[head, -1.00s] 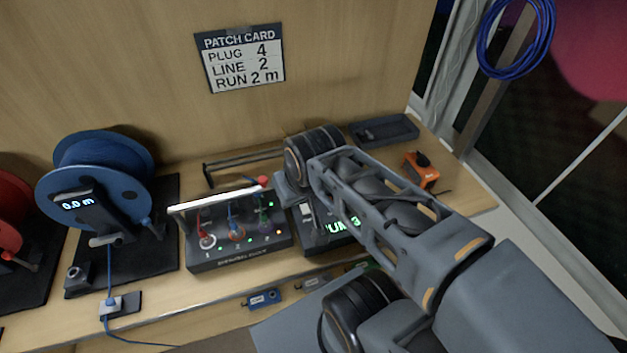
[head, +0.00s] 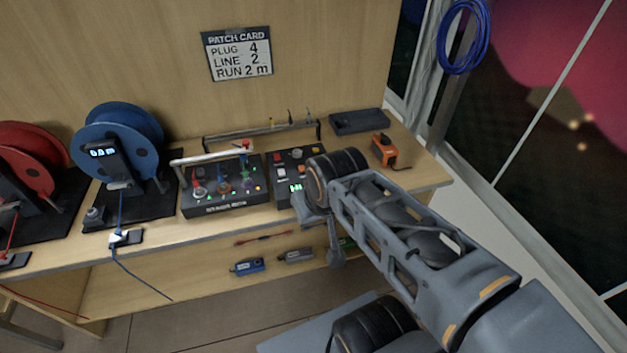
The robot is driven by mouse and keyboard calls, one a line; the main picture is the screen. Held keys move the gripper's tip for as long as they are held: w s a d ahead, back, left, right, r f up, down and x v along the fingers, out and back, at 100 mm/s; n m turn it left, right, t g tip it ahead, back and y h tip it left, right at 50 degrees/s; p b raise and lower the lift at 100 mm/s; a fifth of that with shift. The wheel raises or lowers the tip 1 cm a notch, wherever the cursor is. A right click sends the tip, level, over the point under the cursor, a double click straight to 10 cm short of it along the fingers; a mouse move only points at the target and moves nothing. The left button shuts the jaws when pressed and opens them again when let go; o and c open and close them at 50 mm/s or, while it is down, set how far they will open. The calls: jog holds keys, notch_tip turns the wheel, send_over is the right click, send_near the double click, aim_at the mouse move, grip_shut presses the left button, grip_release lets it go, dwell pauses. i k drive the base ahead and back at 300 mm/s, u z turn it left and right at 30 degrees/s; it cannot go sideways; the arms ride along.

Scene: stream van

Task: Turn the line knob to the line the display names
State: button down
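A dark control box (head: 284,188) stands on the bench with orange, white and red buttons on its top. Its small green display (head: 296,187) is partly covered by my arm and I cannot read it. To its left is a dark box (head: 225,208) with a row of coloured plugs and small lights. I cannot make out which part is the line knob; it may be hidden behind my arm. My gripper (head: 336,258) hangs in front of the bench edge, apart from the boxes. Its fingers are too unclear to tell open or shut.
A patch card (head: 238,54) on the wall reads plug 4, line 2, run 2 m. A blue cable reel (head: 120,135) and a red reel (head: 30,150) stand left. An orange device (head: 383,151) and a dark tray (head: 359,121) are at right. Small boxes lie on the lower shelf.

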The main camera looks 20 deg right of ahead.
aim_at(297, 154)
jog(key=z, duration=0.45)
jog(key=i, duration=1.15)
jog(key=u, duration=0.15)
